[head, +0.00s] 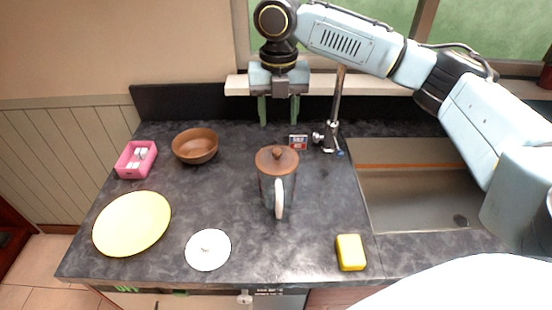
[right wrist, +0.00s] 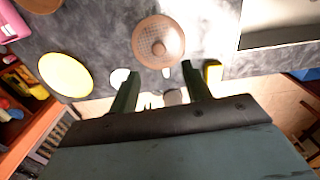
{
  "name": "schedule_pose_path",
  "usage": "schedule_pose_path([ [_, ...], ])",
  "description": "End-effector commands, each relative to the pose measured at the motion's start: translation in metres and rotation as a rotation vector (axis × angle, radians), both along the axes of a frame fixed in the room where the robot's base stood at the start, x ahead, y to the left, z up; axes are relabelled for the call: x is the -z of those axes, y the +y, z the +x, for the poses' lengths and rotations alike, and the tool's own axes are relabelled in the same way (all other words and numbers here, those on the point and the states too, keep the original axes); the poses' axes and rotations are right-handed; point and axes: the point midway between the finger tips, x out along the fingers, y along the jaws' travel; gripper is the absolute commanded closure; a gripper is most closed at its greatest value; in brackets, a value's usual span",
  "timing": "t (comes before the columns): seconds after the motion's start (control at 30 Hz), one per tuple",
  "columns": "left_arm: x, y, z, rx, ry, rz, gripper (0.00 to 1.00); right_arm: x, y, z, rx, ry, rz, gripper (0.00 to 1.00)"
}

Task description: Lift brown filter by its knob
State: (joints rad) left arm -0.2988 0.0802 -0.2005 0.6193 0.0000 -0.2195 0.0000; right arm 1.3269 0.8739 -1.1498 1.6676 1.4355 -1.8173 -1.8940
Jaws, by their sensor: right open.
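The brown filter (head: 268,163) sits as a lid on top of a grey pitcher (head: 268,191) in the middle of the counter. Its round knob (head: 278,153) stands up at the centre. The pitcher's white handle (head: 280,199) faces the front. My right gripper (head: 279,116) hangs above and behind the pitcher, fingers pointing down, open and empty. In the right wrist view the brown filter (right wrist: 150,32) shows from above, just beyond the open fingers (right wrist: 160,80), apart from them. My left gripper is not in view.
A brown bowl (head: 195,146), pink box (head: 127,168), yellow plate (head: 131,224) and white disc (head: 208,250) lie to the left. A yellow sponge (head: 350,252) lies front right. A small box (head: 298,142), faucet (head: 335,120) and sink (head: 415,205) are behind and right.

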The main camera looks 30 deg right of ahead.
Motion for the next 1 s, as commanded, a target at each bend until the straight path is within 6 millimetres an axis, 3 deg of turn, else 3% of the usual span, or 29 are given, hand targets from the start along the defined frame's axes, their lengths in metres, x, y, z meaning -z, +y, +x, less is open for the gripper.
schedule_pose_path([
  [0.13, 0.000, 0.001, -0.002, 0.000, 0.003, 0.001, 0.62, 0.027, 0.000, 0.000, 0.001, 0.000, -0.001, 0.52],
  [0.43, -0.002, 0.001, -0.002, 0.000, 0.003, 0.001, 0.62, 0.052, 0.001, 0.000, 0.001, 0.000, 0.000, 0.52],
  [0.7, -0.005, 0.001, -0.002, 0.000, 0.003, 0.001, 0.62, 0.090, 0.003, 0.000, 0.001, -0.001, 0.000, 0.52],
  [1.0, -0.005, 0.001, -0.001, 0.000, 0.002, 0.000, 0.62, 0.094, 0.003, 0.000, 0.000, -0.004, 0.000, 0.53],
])
